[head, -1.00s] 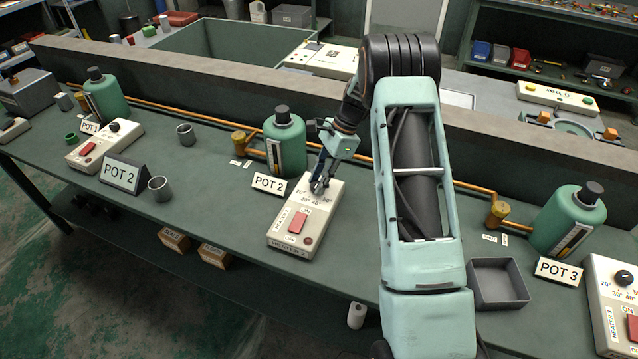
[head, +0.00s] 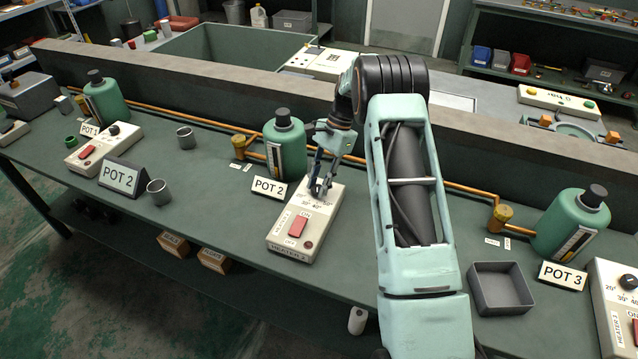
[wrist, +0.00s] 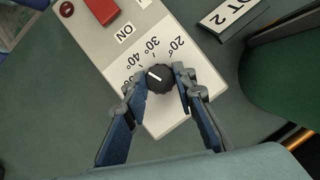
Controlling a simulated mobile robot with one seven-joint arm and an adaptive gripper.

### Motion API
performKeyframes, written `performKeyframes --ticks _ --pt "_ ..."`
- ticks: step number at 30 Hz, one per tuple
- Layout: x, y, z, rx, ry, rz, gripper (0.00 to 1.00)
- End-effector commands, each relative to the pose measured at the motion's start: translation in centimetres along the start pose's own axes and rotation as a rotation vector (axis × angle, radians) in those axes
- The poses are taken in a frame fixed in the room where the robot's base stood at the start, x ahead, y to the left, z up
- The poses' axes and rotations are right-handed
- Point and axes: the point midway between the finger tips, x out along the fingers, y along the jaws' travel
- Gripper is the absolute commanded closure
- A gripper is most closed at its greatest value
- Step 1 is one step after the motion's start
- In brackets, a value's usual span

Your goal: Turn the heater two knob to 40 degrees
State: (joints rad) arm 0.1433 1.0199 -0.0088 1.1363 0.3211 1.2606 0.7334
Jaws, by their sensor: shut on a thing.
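The heater two unit is a cream box (head: 283,244) at the middle of the bench, with a red switch (head: 298,227) and a dial printed with degree marks. Its black knob (wrist: 160,78) shows in the wrist view, its white line pointing up-left, roughly toward the 40° label (wrist: 136,58). My gripper (head: 319,190) is over the dial; in the wrist view its two fingers (wrist: 158,82) stand on either side of the knob and are shut on it. In the head view the fingers mostly hide the knob.
The POT 2 plate (head: 269,188) and a green bottle (head: 285,145) stand close behind the heater. A copper pipe (head: 365,160) runs along the back. A grey tray (head: 500,288) lies to the right. Bench left of the heater is clear up to a metal cup (head: 158,192).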

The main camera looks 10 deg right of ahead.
Motion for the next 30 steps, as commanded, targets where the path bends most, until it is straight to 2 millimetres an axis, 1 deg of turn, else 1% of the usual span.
performKeyframes --ticks 4,5,9,17,20,23,26,30 --pt "0.0 0.0 0.0 0.001 0.0 0.0 0.99" --pt "0.0 0.0 0.0 0.001 -0.001 0.0 0.73" --pt "0.0 0.0 0.0 0.001 -0.001 0.0 0.58" --pt "0.0 0.0 0.0 0.001 0.0 -0.001 0.58" --pt "-0.5 0.0 0.0 0.001 0.0 -0.002 0.58" --pt "-1.8 -0.1 -0.1 0.001 0.002 -0.003 0.58" --pt "-3.8 0.0 -0.1 0.002 0.003 -0.004 0.58" --pt "-7.0 -0.1 -0.1 0.002 0.004 -0.004 0.58"
